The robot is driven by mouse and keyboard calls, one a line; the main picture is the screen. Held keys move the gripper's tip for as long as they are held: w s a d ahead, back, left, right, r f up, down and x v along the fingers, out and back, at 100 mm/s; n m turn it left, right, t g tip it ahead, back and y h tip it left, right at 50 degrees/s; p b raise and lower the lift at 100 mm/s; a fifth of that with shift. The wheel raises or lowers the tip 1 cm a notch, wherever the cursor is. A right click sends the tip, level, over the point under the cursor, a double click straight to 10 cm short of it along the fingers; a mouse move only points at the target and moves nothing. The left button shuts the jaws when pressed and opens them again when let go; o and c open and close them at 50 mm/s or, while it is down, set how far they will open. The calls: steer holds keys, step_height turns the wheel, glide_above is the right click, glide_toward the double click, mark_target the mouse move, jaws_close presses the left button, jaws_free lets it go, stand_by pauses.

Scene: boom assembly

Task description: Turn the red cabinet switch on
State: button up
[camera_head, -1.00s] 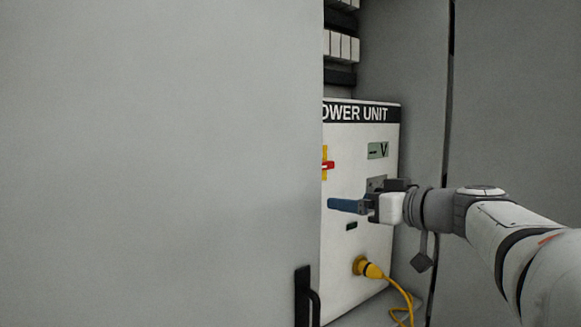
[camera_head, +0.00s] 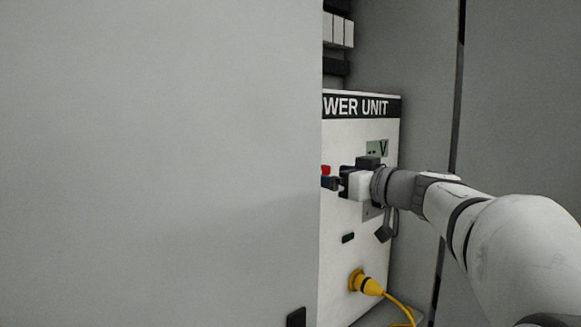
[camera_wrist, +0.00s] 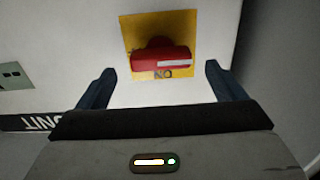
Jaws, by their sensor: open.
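The red switch (camera_wrist: 160,60) sits on a yellow plate (camera_wrist: 183,22) on the white power unit. In the wrist view its handle lies across the picture, with a white mark on it, above the letters "ON", which appear upside down. In the head view only a bit of the red switch (camera_head: 325,170) shows at the cabinet door's edge, next to my fingers. My gripper (camera_wrist: 160,85) is open, with one blue finger on each side of the switch and slightly short of it. Nothing is between the fingers' tips in contact that I can see.
A grey cabinet door (camera_head: 160,160) covers the left of the head view and hides part of the power unit (camera_head: 340,285). A yellow plug (camera_head: 366,284) with a cable is low on the unit. A small display (camera_head: 377,148) is above my gripper.

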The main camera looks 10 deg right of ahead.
steer(key=x, duration=0.3)
steer(key=shift+w+a+p, duration=0.2)
steer(key=shift+p, duration=0.2)
steer(key=c, duration=1)
